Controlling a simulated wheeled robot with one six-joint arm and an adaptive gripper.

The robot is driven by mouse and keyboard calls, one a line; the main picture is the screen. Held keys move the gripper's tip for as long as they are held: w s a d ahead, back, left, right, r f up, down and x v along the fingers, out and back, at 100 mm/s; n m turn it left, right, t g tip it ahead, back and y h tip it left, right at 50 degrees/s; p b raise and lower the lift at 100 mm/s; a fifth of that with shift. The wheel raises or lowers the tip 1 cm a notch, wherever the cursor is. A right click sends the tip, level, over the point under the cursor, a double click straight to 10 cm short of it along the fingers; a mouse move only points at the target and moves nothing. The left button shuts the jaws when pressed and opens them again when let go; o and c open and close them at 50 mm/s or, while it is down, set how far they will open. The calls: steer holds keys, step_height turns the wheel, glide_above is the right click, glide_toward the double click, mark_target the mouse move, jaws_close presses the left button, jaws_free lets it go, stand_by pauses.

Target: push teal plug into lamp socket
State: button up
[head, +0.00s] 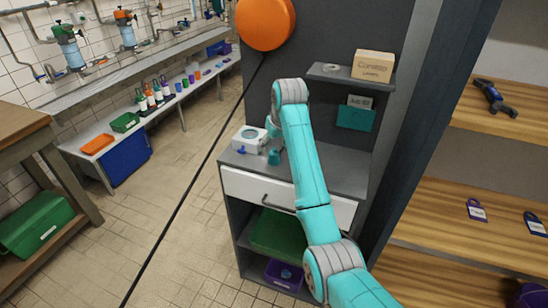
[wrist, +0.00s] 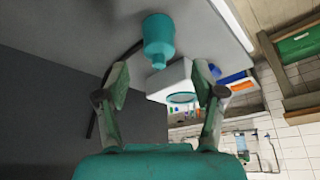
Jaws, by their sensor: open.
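The teal plug (head: 273,157) stands on the grey cabinet top, just right of a white box (head: 252,146) with a round teal-ringed opening, which looks like the lamp socket. In the wrist view the teal plug (wrist: 158,38), with a wide body and narrower neck, shows beyond the fingertips. The white box (wrist: 160,78) with its teal ring shows between and beyond the fingers. My gripper (wrist: 163,70) is open, with a finger on each side and nothing between the pads. In the head view my gripper is largely hidden by my arm, close to the box and plug.
A small shelf (head: 340,77) with a cardboard box (head: 373,65) overhangs the cabinet's back right. A teal holder (head: 354,118) hangs below it. An orange disc (head: 265,22) is above. A black cable (wrist: 92,124) curves behind one finger. The cabinet top's right part is clear.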

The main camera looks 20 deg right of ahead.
mark_target(274, 148)
steer(key=shift+x, duration=2.6)
steer(key=shift+s+f, duration=0.1)
steer(key=shift+s, duration=0.05)
steer(key=c, duration=1.2)
